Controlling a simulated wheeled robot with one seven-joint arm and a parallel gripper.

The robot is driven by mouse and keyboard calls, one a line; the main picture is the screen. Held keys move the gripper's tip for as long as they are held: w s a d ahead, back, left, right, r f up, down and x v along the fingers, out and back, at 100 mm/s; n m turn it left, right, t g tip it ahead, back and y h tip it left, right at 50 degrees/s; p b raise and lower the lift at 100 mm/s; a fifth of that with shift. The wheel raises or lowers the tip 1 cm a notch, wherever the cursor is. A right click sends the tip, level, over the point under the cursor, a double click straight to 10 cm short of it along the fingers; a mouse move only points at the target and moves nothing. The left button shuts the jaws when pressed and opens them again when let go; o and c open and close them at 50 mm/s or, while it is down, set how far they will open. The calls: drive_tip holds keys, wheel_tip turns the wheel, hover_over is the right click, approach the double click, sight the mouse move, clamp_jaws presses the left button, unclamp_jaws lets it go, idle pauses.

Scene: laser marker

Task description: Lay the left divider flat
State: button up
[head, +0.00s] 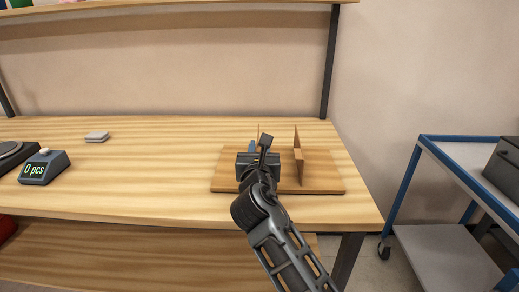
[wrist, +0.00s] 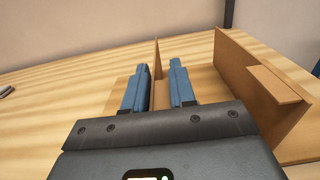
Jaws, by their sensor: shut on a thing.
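The left divider (wrist: 156,60) is a thin brown upright panel, seen nearly edge-on in the wrist view. In the head view only its thin top edge (head: 258,130) shows above my gripper; the rest is hidden. My gripper (wrist: 158,66) has its two blue fingers on either side of this panel and is shut on it. In the head view my gripper (head: 252,147) is over the left part of a wooden board (head: 325,186). The left divider still stands upright.
A second upright divider (head: 297,160) with a small ledge stands to the right on the board; it is close to my gripper in the wrist view (wrist: 245,85). A counting scale (head: 43,168) and a small grey block (head: 97,136) are left on the table. The table between is clear.

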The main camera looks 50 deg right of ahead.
clamp_jaws()
drive_tip(key=shift+w+a+r+n+p, duration=0.15)
drive_tip(key=shift+n+p, duration=0.15)
drive_tip(key=shift+p, duration=0.55)
drive_tip(key=p, duration=0.2)
drive_tip(key=n+p, duration=0.1)
drive_tip(key=shift+w+a+r+n+p, duration=0.25)
drive_tip(key=shift+w+a+n+p, duration=0.05)
drive_tip(key=shift+w+p, duration=0.1)
drive_tip(key=n+p, duration=0.1)
drive_tip(key=p, duration=0.1)
drive_tip(key=w+a+n+p, duration=0.1)
drive_tip(key=p, duration=0.1)
drive_tip(key=shift+w+f, duration=0.15)
drive_tip(key=n+p, duration=0.1)
drive_tip(key=p, duration=0.1)
drive_tip(key=w+a+f+n+p, duration=0.1)
drive_tip(key=n+p, duration=0.1)
drive_tip(key=shift+w+a+n+p, duration=0.1)
drive_tip(key=shift+w+n+p, duration=0.2)
drive_tip(key=shift+p, duration=0.05)
drive_tip(key=shift+w+a+f+n+p, duration=0.3)
drive_tip(key=shift+f+n+p, duration=0.15)
drive_tip(key=shift+n+p, duration=0.2)
drive_tip(key=shift+w+a+f+n+p, duration=0.2)
drive_tip(key=shift+f+n+p, duration=0.25)
drive_tip(key=shift+n, duration=0.3)
